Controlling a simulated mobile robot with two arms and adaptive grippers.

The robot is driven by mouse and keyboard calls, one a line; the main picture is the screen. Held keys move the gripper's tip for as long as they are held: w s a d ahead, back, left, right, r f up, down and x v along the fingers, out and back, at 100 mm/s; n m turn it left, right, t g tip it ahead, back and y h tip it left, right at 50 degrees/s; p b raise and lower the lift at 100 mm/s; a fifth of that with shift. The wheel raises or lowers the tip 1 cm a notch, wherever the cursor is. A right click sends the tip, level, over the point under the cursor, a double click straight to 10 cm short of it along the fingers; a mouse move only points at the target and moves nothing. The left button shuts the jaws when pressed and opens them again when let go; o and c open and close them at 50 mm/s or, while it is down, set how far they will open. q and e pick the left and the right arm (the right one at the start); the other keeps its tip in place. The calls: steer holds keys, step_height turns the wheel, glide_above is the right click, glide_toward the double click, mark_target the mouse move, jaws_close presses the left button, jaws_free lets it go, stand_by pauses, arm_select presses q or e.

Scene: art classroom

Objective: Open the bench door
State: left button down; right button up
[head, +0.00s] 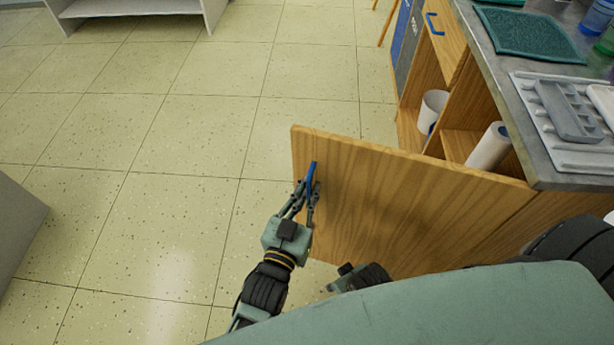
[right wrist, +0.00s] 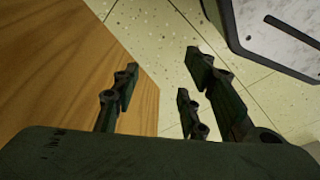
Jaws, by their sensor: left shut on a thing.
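The wooden bench door (head: 400,200) stands swung out from the bench, with the compartments behind it showing. A blue handle (head: 311,178) is on the door near its free edge. My left gripper (head: 307,190) is shut on this handle. My right gripper (right wrist: 160,95) is open and empty in the right wrist view, with door wood (right wrist: 60,60) to the left of its fingers. In the head view my body hides most of my right arm.
The bench top (head: 560,165) carries a green mat (head: 525,35) and a grey tray (head: 568,110). A white roll (head: 489,147) and a white cup-like container (head: 432,108) are in the open compartments. The tiled floor (head: 150,180) left of the door is clear.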

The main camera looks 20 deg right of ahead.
arm_select(q)
steer(key=shift+v, duration=0.8)
arm_select(e)
steer(key=shift+s+a+f, duration=0.1)
steer(key=shift+s+f, duration=0.2)
steer(key=shift+f, duration=0.2)
steer(key=shift+s+f, duration=0.3)
steer(key=shift+f, duration=0.2)
arm_select(q)
steer(key=shift+s+d, duration=0.1)
steer(key=shift+d, duration=0.05)
steer(key=c, duration=2.1)
jaws_free()
steer(key=v, duration=1.2)
